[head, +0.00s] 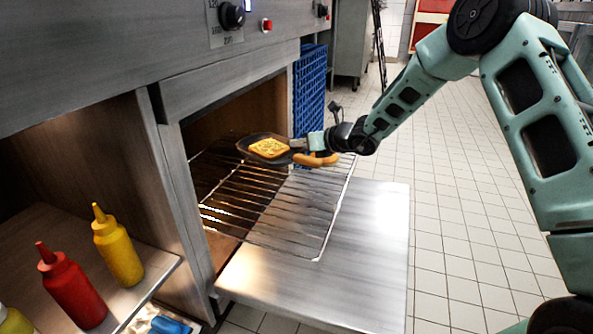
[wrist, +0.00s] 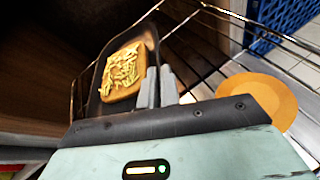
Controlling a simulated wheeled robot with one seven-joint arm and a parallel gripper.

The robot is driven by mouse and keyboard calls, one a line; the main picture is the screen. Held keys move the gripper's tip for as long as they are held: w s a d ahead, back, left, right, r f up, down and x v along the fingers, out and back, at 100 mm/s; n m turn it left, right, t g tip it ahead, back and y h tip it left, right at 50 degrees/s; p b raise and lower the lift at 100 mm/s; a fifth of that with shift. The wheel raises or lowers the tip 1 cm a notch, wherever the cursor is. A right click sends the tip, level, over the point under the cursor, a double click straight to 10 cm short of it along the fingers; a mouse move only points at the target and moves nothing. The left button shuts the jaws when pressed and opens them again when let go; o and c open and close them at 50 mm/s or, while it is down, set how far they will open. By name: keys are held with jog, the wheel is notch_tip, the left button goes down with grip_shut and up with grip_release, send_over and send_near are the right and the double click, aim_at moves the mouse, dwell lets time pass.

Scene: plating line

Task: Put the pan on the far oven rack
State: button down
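The dark pan (head: 243,146) holds a square toast with pale shreds on top (head: 268,147). It is over the far part of the oven rack (head: 262,236), near the oven mouth. I cannot tell whether it touches the wires. My gripper (head: 297,144) reaches in from the right at the pan's near side. In the wrist view the fingers (wrist: 157,88) are close together at the edge of the pan (wrist: 92,103) and appear closed on it. The exact grip point is hidden.
The rack is pulled out above the lowered steel oven door (head: 372,250). Blue crates (head: 309,90) stand behind the oven's right side. Red (head: 72,292) and yellow (head: 118,252) bottles stand on the left shelf. The near half of the rack is clear.

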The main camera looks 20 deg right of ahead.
aim_at(300, 169)
notch_tip(300, 169, down, 6)
jog(key=b, duration=0.3)
jog(key=shift+r, duration=0.25)
jog(key=c, duration=2)
grip_release()
jog(key=shift+f, duration=0.3)
jog(key=shift+c, duration=0.2)
jog(key=o, duration=0.4)
jog(key=shift+r, duration=0.1)
